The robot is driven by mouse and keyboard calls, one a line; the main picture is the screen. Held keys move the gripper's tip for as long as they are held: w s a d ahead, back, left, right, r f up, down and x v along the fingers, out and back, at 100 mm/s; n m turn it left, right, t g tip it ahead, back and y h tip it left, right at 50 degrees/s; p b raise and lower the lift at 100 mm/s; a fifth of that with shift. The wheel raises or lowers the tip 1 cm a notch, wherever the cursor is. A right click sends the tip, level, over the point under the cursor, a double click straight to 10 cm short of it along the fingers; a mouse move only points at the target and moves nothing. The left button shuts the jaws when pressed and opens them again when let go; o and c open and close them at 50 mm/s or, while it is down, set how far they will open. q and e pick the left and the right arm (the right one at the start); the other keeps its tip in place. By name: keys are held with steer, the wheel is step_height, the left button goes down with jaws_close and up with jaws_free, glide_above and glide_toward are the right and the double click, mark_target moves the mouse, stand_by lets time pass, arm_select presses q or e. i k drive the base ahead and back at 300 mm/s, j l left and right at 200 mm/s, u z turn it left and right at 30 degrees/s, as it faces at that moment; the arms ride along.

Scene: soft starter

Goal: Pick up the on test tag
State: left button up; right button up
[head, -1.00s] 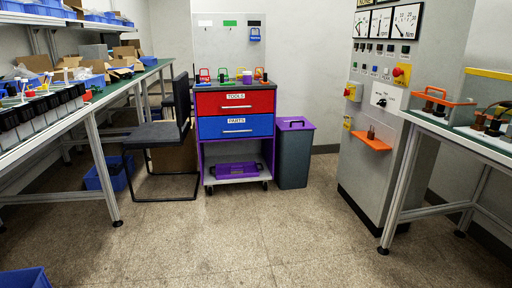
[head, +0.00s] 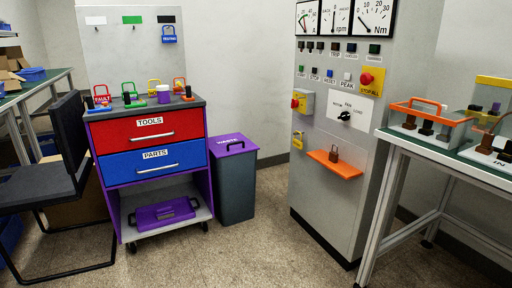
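A blue tag (head: 169,34) with a white label hangs on the grey backboard (head: 131,55), under the black plate at its right end. Its small lettering looks like "TESTING", but I cannot read it for sure. A red tag-like piece (head: 102,98) with "FAULT" on it stands at the left of the trolley top. Neither of my grippers shows in the head view.
The tool trolley (head: 150,133) has red and blue drawers, with several small coloured items on top. A lidded bin (head: 235,185) stands to its right and a dark chair (head: 45,180) to its left. A control cabinet (head: 325,190) and a bench (head: 450,150) are on the right. Floor in front is clear.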

mark_target(298, 143)
steer(key=i+j+z, duration=0.15)
steer(key=i+z, duration=0.2)
steer(key=i+j+z, duration=0.2)
steer(key=z, duration=0.15)
steer(key=i+j+z, duration=0.2)
steer(key=j+z, duration=0.15)
